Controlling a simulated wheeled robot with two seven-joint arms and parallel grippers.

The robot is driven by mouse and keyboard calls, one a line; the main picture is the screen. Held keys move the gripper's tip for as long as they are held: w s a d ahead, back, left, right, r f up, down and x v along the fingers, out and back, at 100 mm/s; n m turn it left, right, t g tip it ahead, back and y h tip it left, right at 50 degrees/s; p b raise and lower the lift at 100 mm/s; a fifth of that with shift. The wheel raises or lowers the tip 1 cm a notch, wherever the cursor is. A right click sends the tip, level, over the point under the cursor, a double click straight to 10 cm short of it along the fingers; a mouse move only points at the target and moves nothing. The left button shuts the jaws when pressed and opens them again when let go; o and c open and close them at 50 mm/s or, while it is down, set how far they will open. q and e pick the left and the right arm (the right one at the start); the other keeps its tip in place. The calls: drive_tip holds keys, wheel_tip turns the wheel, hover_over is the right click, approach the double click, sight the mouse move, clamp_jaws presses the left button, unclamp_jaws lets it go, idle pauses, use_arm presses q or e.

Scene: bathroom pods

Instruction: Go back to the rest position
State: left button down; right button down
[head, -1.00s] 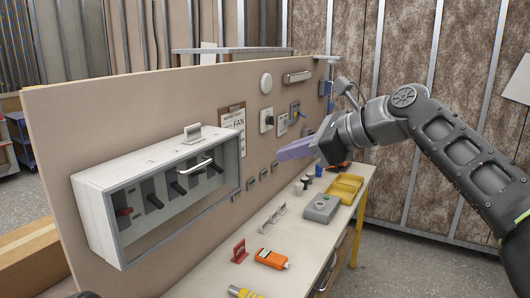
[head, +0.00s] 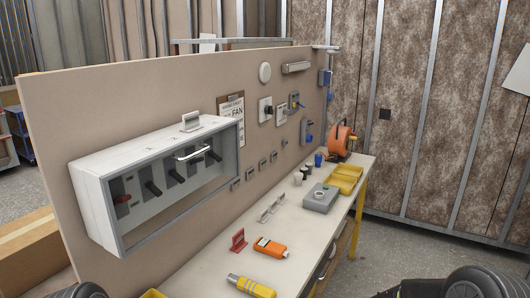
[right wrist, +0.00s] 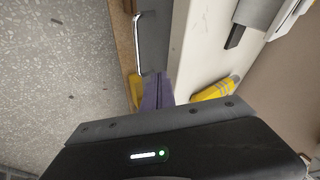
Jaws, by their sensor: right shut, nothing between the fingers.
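My right gripper (right wrist: 158,92) shows in the right wrist view as purple fingers, closed together with nothing held. Behind them are the workbench edge and the speckled floor. In the head view only dark rounded parts of my right arm show at the bottom right corner, and its gripper is out of frame. A dark part of my left arm shows at the bottom left, and the left gripper is not in view.
A workbench (head: 215,265) runs along a beige panel (head: 130,85) carrying a grey switch box (head: 95,205). On the bench are an orange meter (head: 270,247), a yellow tool (head: 251,287), a grey box (head: 320,198) and yellow trays (head: 345,180). Floor at right is clear.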

drive_tip(key=s+f+g, duration=0.2)
drive_tip(key=s+f, duration=0.4)
drive_tip(key=s, duration=0.4)
drive_tip(key=s+d+f+n+g+b, duration=0.1)
drive_tip(key=s+f+g, duration=0.1)
drive_tip(key=s+f, duration=0.4)
drive_tip(key=s+f+n+g, duration=0.1)
drive_tip(key=s+f, duration=0.5)
drive_tip(key=s, duration=0.8)
drive_tip(key=shift+d+g, duration=0.25)
drive_tip(key=shift+g, duration=0.25)
drive_tip(key=shift+f, duration=0.1)
